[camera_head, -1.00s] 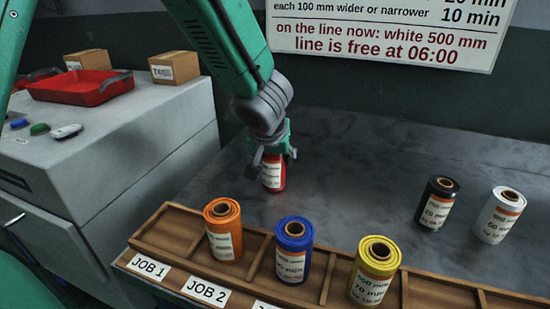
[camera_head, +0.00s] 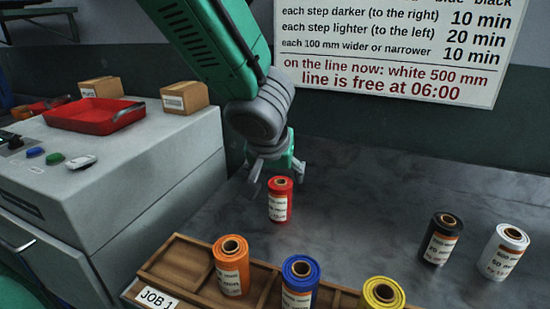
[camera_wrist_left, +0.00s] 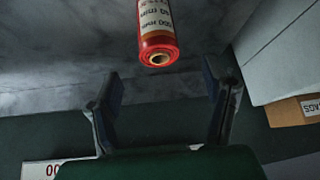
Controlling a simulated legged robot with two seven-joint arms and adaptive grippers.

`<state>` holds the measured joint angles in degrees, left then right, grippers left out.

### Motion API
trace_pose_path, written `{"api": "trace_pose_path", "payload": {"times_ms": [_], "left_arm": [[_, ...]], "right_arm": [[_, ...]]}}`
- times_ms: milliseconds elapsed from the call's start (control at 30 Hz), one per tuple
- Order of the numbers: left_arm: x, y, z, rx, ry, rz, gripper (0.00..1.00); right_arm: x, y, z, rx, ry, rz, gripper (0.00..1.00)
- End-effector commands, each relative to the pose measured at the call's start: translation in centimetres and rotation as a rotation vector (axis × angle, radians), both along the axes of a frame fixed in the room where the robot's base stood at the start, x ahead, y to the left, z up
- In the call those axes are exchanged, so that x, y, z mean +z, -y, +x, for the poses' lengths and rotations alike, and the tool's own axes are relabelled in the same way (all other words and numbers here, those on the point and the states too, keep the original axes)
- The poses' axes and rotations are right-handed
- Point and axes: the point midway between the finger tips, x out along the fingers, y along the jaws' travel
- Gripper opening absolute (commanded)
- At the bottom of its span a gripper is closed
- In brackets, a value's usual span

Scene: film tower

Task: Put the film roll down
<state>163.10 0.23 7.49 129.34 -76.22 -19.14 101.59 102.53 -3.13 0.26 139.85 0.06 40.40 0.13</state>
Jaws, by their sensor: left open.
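The red film roll (camera_head: 280,201) stands upright on the grey table behind the wooden rack. My left gripper (camera_head: 279,173) is open and empty, just behind and above the roll, apart from it. In the left wrist view the red roll (camera_wrist_left: 158,42) lies ahead of my two spread fingers (camera_wrist_left: 165,90), with nothing between them. My right gripper is not in view.
A black roll (camera_head: 440,240) and a white roll (camera_head: 503,254) stand on the table at right. The wooden rack (camera_head: 180,262) runs along the front. A grey machine (camera_head: 140,150) with a red tray (camera_head: 94,113) and boxes is at left. The middle of the table is clear.

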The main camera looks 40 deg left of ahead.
Motion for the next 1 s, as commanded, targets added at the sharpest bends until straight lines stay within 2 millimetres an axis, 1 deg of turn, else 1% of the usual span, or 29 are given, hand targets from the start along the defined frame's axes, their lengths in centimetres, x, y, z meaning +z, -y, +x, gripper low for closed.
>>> {"api": "trace_pose_path", "payload": {"times_ms": [33, 200, 833, 933, 1000], "left_arm": [[1.0, 0.2, -0.4, 0.001, 0.002, 0.0, 0.68], [2.3, 0.6, -1.3, 0.001, 0.0, 0.001, 0.68], [2.5, 0.7, -1.5, 0.001, -0.001, 0.0, 0.68], [3.5, 0.7, -1.5, 0.001, -0.001, 0.0, 0.68], [4.9, 0.7, -1.5, 0.001, 0.0, 0.001, 0.68]], "right_arm": [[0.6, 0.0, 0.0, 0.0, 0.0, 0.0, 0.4], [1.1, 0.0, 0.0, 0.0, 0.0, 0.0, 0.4], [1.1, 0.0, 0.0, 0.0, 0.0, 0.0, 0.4], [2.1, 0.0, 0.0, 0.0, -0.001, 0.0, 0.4], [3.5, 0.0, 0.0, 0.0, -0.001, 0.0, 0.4]]}}
